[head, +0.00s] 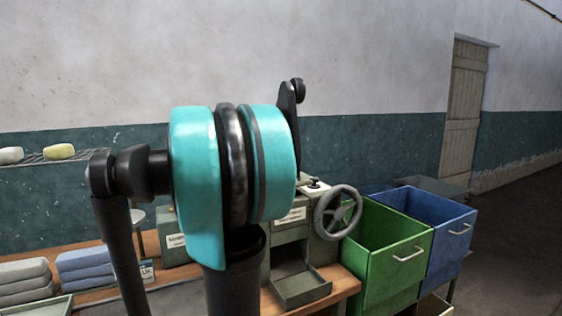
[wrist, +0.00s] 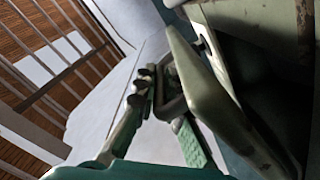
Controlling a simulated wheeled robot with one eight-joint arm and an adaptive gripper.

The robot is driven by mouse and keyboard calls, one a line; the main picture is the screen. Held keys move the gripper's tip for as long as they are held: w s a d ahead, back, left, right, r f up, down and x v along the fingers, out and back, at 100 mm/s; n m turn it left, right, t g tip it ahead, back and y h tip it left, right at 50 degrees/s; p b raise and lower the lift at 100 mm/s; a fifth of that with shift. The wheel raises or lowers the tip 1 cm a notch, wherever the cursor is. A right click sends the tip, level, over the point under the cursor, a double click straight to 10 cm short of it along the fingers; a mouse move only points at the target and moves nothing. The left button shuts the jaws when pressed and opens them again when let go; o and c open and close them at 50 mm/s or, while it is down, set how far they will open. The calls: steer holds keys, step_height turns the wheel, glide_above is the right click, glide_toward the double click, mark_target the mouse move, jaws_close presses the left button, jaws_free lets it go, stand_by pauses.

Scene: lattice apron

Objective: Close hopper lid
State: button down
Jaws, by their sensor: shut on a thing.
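The hopper lid (wrist: 212,98) is a pale green panel standing tilted in the wrist view, beside a dark opening (wrist: 265,62). A dark loop-shaped handle (wrist: 174,88) sits on the lid's left face. My gripper (wrist: 163,98) reaches up from the bottom of the wrist view, its fingers around the handle and shut on it. In the head view, my arm covers the middle, so my gripper and the lid are hidden there. A grey-green machine with a handwheel (head: 336,212) shows just right of my arm.
A green bin (head: 390,250) and a blue bin (head: 440,225) stand right of the bench. Folded grey cloths (head: 25,280) and blue cloths (head: 85,268) lie at the left. An open tray (head: 300,288) juts from the machine's front. The floor at far right is clear.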

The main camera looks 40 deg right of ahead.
steer(key=shift+s+a+f+m, duration=0.1)
steer(key=shift+s+f+m, duration=0.2)
steer(key=shift+f+m, duration=0.45)
steer(key=shift+s+a+f+m, duration=0.1)
steer(key=shift+s+f+m, duration=0.3)
steer(key=shift+f, duration=0.7)
steer(key=c, duration=1.6)
jaws_free()
steer(key=shift+w, duration=0.1)
steer(key=v, duration=1.2)
